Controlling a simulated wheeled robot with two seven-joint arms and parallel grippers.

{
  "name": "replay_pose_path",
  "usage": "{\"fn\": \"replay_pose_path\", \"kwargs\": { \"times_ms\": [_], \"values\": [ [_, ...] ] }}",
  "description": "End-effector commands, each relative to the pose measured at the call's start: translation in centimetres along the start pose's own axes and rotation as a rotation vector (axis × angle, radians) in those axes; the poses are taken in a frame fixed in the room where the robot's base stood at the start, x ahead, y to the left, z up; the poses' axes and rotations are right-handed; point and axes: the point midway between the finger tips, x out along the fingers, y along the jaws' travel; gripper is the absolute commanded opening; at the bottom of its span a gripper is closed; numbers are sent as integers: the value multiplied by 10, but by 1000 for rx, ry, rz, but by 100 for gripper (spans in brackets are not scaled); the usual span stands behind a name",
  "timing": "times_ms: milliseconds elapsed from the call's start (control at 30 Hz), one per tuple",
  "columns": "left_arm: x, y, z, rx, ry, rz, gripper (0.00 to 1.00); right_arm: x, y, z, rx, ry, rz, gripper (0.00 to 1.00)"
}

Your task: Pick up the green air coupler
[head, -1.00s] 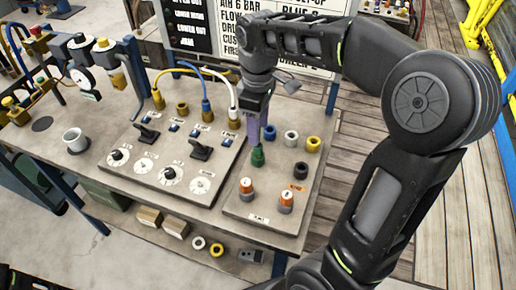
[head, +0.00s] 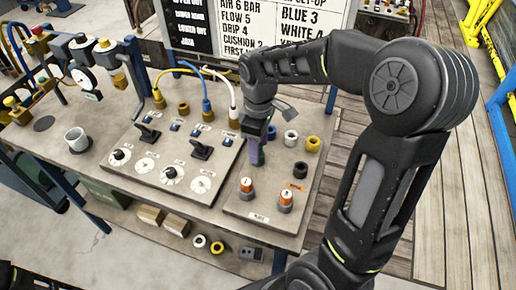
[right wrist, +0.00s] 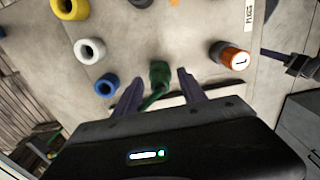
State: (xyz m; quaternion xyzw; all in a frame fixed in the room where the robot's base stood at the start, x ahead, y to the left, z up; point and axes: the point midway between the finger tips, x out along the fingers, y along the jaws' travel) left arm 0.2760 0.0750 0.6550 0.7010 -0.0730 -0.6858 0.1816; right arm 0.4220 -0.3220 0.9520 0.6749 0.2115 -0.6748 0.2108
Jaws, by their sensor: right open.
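The green air coupler (head: 261,159) stands on the right-hand plate of the bench, largely hidden behind my right gripper in the head view. In the right wrist view, the green coupler (right wrist: 160,72) shows between the two purple fingers, with a gap visible on each side near the tips. My right gripper (head: 255,151) is open and points down at the coupler; its fingers also show in the right wrist view (right wrist: 159,82). I cannot tell whether a finger touches it. My left gripper is not in view.
Close by stand a blue coupler (right wrist: 107,84), a white one (right wrist: 89,51), a yellow one (right wrist: 70,8) and a black one (head: 301,170). Hoses and a panel with dials (head: 172,174) lie to the left.

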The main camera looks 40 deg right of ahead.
Motion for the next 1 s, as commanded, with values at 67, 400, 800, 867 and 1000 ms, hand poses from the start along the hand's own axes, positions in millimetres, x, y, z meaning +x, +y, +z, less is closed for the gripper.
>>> {"fn": "replay_pose_path", "kwargs": {
  "times_ms": [67, 400, 800, 867, 1000],
  "values": [
    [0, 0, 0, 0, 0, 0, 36, 0, 0, 0, 0, 0, 0, 49],
    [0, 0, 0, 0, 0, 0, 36, 0, 0, 0, 0, 0, 0, 49],
    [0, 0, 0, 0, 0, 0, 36, 0, 0, 0, 0, 0, 0, 26],
    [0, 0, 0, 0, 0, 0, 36, 0, 0, 0, 0, 0, 0, 21],
    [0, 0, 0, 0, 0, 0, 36, 0, 0, 0, 0, 0, 0, 9]
  ]
}}
